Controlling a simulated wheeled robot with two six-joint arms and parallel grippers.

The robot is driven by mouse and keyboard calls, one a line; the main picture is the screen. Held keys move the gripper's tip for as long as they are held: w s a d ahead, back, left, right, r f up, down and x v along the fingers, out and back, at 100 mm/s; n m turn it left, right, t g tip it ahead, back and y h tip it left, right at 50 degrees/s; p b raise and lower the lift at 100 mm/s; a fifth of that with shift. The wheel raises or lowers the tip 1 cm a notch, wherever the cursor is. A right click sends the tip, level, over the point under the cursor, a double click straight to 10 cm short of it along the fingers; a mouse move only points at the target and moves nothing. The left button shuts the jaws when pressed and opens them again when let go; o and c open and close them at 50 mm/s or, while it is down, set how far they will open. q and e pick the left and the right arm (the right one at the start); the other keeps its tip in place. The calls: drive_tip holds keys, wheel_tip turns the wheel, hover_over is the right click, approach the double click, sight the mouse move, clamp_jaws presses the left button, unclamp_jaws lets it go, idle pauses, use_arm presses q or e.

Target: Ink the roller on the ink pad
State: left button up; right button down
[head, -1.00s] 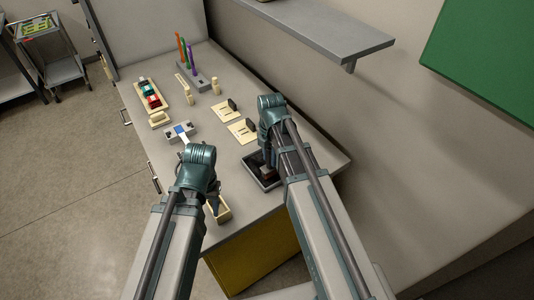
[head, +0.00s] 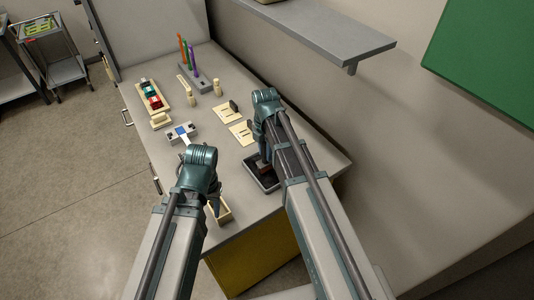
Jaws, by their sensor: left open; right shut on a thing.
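The ink pad (head: 268,187) is a black, shallow, rimmed tray near the right edge of the bench, partly hidden by my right arm. My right gripper (head: 265,153) points down over it, mostly hidden by its own arm. It is shut on the roller (head: 264,166), of which a small brownish part shows low over the pad. I cannot tell whether the roller touches the pad. My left gripper (head: 214,203) is open and points down at a small cream open box (head: 222,214) near the bench's front edge; its fingers are mostly hidden.
Two cream plates with dark upright pieces (head: 228,113) lie beyond the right gripper. A grey device with a blue square (head: 182,131), a tray of coloured blocks (head: 153,97) and a rack of coloured sticks (head: 195,78) stand farther back. A grey shelf (head: 320,33) overhangs at right.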

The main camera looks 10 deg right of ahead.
drive_tip(key=w, duration=0.1)
drive_tip(key=w+a, duration=0.1)
drive_tip(key=w, duration=0.1)
drive_tip(key=shift+w+a+f, duration=0.1)
idle(0.5)
drive_tip(key=shift+s+d, duration=0.3)
drive_tip(key=shift+s, duration=0.55)
drive_tip(key=shift+s+d, duration=0.3)
drive_tip(key=shift+s, duration=0.5)
drive_tip(key=s, duration=0.1)
drive_tip(key=s+d, duration=0.1)
drive_tip(key=s, duration=0.1)
drive_tip(key=shift+s+d, duration=0.1)
drive_tip(key=shift+s, duration=0.05)
